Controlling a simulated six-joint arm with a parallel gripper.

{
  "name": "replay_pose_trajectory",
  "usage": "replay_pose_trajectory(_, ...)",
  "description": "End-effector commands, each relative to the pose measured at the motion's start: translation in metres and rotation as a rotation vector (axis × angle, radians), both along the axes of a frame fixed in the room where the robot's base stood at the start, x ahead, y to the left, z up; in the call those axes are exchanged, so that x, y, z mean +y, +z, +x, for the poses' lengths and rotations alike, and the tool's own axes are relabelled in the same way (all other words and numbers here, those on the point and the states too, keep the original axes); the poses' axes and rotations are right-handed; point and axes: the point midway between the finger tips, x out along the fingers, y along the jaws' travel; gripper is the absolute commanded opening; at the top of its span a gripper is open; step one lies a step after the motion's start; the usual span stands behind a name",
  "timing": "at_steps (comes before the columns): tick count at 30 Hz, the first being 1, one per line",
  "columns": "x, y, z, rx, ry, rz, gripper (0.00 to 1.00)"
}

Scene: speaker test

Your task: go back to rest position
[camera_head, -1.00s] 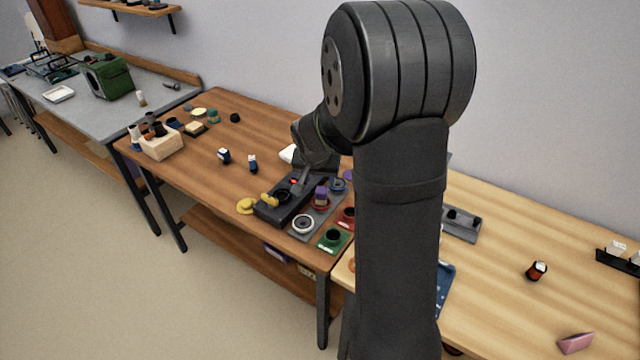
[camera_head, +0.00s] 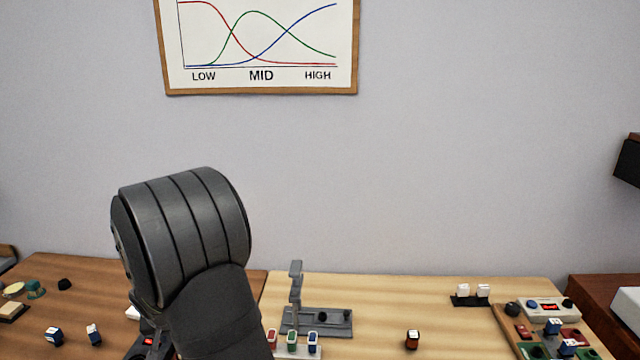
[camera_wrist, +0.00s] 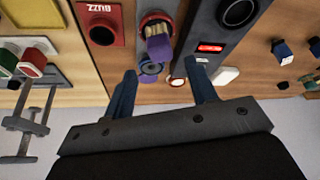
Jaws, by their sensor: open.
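My gripper (camera_wrist: 160,88) shows in the wrist view with its two dark blue fingers spread apart and nothing between their tips. Between and beyond the fingers are a purple piece (camera_wrist: 158,48) in a red ring, a red block lettered BUZZ (camera_wrist: 101,22) and a dark device with a red lit display (camera_wrist: 210,47). I cannot tell their distance from the fingers. In the head view my arm stands at the left and hides the gripper.
In the head view, a grey stand (camera_head: 318,322) and capped pieces (camera_head: 291,340) are right of my arm. A dark red-marked piece (camera_head: 412,340) stands on the light wooden table (camera_head: 375,300). A coloured tray (camera_head: 508,335) is at right. The wall has a framed chart (camera_head: 262,84).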

Motion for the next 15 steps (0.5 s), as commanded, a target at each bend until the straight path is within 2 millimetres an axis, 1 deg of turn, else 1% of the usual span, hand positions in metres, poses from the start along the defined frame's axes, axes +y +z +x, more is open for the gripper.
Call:
replay_pose_trajectory(1, 0.001, -0.010, 0.003, 0.002, -0.001, -0.003, 0.52)
replay_pose_trajectory(6, 0.005, -0.035, 0.013, 0.002, 0.000, -0.002, 0.52)
replay_pose_trajectory(12, 0.009, -0.060, 0.022, 0.001, 0.001, -0.002, 0.52)
replay_pose_trajectory(15, 0.011, -0.067, 0.025, 0.000, 0.000, 0.000, 0.52)
